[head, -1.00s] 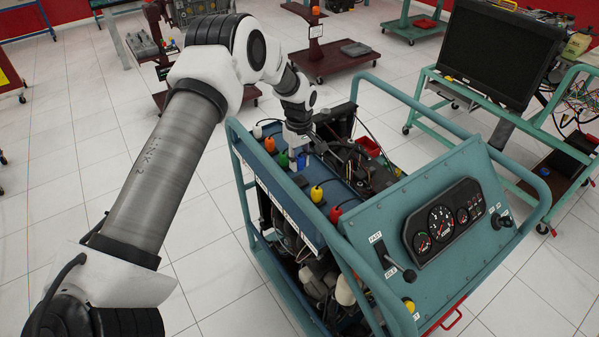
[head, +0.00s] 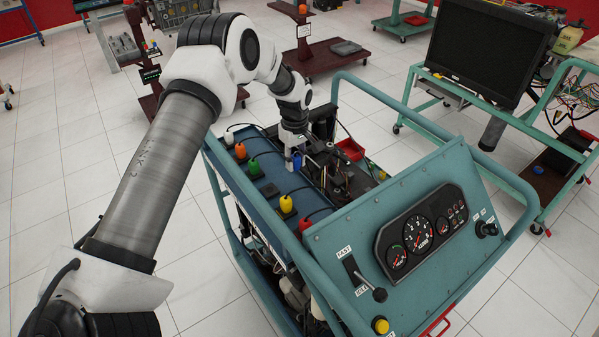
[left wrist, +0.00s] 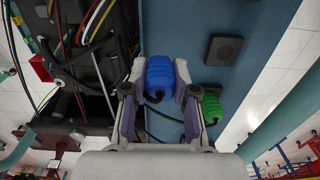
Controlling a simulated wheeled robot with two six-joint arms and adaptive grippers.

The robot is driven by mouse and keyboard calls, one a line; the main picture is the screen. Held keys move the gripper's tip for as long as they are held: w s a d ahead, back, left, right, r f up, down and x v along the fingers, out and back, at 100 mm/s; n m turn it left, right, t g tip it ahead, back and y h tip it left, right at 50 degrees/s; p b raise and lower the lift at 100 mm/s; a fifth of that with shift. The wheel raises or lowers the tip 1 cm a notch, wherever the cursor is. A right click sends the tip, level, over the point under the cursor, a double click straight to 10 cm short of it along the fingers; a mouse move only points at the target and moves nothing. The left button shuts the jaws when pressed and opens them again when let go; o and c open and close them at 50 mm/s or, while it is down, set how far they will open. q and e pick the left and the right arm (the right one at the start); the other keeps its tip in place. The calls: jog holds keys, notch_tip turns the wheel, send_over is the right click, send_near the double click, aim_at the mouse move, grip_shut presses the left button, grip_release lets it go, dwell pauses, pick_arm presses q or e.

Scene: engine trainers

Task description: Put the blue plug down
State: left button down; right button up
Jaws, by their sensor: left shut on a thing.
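The blue plug (left wrist: 159,76) is between the two fingers of my left gripper (left wrist: 160,82) in the left wrist view. My left gripper (head: 296,156) is shut on it. In the head view the blue plug (head: 297,162) shows small below the gripper, over the far edge of the blue cover (head: 232,176) on the engine trainer. I cannot tell whether the plug touches anything below. A green plug (head: 271,190) stands on the cover close by; it also shows in the left wrist view (left wrist: 212,107). My right gripper is not in view.
White, orange, yellow (head: 286,203) and red (head: 304,225) plugs line the cover. A bare black square socket (left wrist: 224,49) shows beside the blue plug. Teal frame bars (head: 262,222) and a gauge panel (head: 430,228) surround the engine. Loose wires (left wrist: 95,30) run beside the gripper.

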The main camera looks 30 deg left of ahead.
aim_at(293, 181)
pick_arm(q)
jog(key=s, duration=0.1)
jog(key=s+a+f+p, duration=0.1)
jog(key=shift+s+a+f, duration=0.15)
jog(key=shift+s+f, duration=0.1)
jog(key=shift+s, duration=0.05)
jog(key=shift+f, duration=0.8)
jog(key=shift+w+d+f, duration=0.25)
jog(key=shift+w+f, duration=0.2)
jog(key=shift+w+d+f, duration=0.25)
jog(key=shift+w+f, duration=0.2)
jog(key=c, duration=1.2)
grip_release()
jog(key=shift+s+r, duration=0.1)
jog(key=shift+s, duration=0.05)
jog(key=shift+s+a+r, duration=0.2)
jog(key=shift+s+a, duration=0.05)
jog(key=shift+s, duration=0.1)
jog(key=shift+w, duration=0.25)
notch_tip(293, 181, up, 12)
jog(key=b, duration=0.3)
jog(key=shift+b, duration=0.4)
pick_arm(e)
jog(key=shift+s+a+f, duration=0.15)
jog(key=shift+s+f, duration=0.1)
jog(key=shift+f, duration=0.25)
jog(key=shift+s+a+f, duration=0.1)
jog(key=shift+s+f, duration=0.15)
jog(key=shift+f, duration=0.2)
